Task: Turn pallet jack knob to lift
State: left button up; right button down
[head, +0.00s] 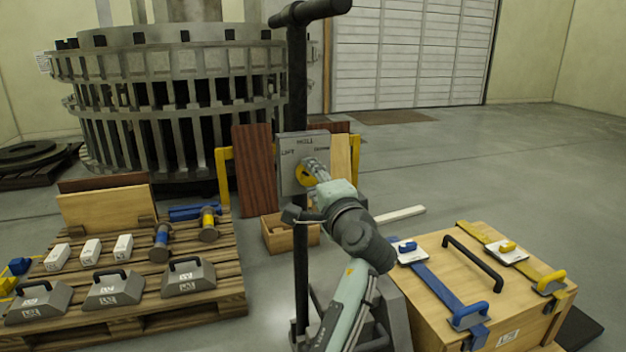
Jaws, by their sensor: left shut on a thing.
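The pallet jack's black upright handle (298,85) stands in the middle of the head view, with a crossbar at its top. A grey control plate (290,148) is fixed to it, with lettering along its upper part that reads roughly "LIFT" and "HOLD"; the right-hand word is too small to read. Which way the knob points cannot be told. My right gripper is out of view.
A wooden pallet (222,262) with weights, mallets and white blocks lies at left. A wooden crate (510,305) with blue and yellow straps stands at lower right. A small wooden box (278,240) and boards stand behind the handle. Open floor (480,160) lies at right.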

pick_arm(q)
jog(key=o, duration=1.2)
jog(key=shift+r, duration=0.1)
jog(key=shift+c, duration=0.2)
jog(key=v, duration=0.7)
jog(key=shift+s, duration=0.25)
